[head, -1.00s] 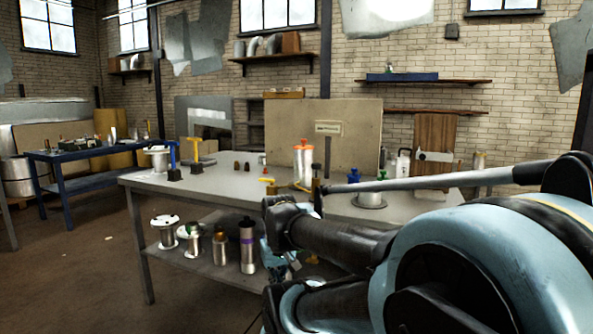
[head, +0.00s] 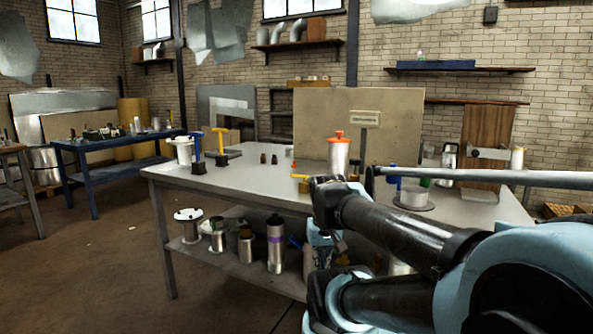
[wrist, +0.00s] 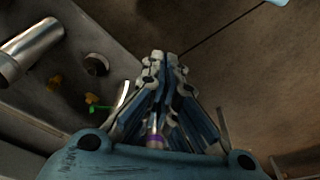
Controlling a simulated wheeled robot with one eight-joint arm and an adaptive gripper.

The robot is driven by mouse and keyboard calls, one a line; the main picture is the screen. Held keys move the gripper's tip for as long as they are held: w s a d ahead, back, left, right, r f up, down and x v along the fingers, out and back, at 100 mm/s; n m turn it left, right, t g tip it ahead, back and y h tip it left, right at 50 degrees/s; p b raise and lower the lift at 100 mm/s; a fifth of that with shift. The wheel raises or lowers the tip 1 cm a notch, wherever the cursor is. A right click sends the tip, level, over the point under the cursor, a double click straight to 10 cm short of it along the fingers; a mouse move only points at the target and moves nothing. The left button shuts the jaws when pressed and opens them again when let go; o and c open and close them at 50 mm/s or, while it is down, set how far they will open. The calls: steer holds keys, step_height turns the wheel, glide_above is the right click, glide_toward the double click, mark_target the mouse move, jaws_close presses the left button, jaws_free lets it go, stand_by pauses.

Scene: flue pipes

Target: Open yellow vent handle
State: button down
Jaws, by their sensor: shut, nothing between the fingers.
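A yellow T-shaped handle (head: 221,133) stands upright on a dark base on the grey table's far left part. A blue upright handle (head: 196,146) stands just left of it. My gripper (wrist: 166,58) is shut and empty in the wrist view, above the floor beside the lower shelf. In the head view, it is mostly hidden behind my arm, below the tabletop and well right of the upright yellow handle.
The grey table (head: 240,185) has a lower shelf with several canisters, one with a purple band (head: 275,240). A silver canister with an orange top (head: 339,153) stands on the tabletop. A blue bench (head: 110,147) is at the back left. Floor left of the table is clear.

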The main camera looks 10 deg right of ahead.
steer(key=w+d+r+m+h, duration=0.1)
steer(key=w+r+m, duration=0.2)
steer(key=w+r, duration=1.65)
steer(key=w+r+m, duration=0.1)
steer(key=w+r, duration=0.2)
steer(key=w, duration=0.8)
steer(key=w+r+m+t, duration=0.1)
steer(key=w+r, duration=0.3)
steer(key=w, duration=0.8)
steer(key=shift+a+m+h, duration=0.25)
steer(key=shift+m+h, duration=0.15)
steer(key=shift+f, duration=0.1)
steer(key=x, duration=0.9)
steer(key=shift+d+f, duration=0.1)
steer(key=shift+f, duration=0.2)
steer(key=shift+s+f, duration=0.15)
steer(key=shift+s, duration=0.1)
steer(key=shift+s+a, duration=0.45)
steer(key=shift+s, duration=0.15)
steer(key=shift+s+a, duration=0.55)
steer(key=shift+s, duration=0.3)
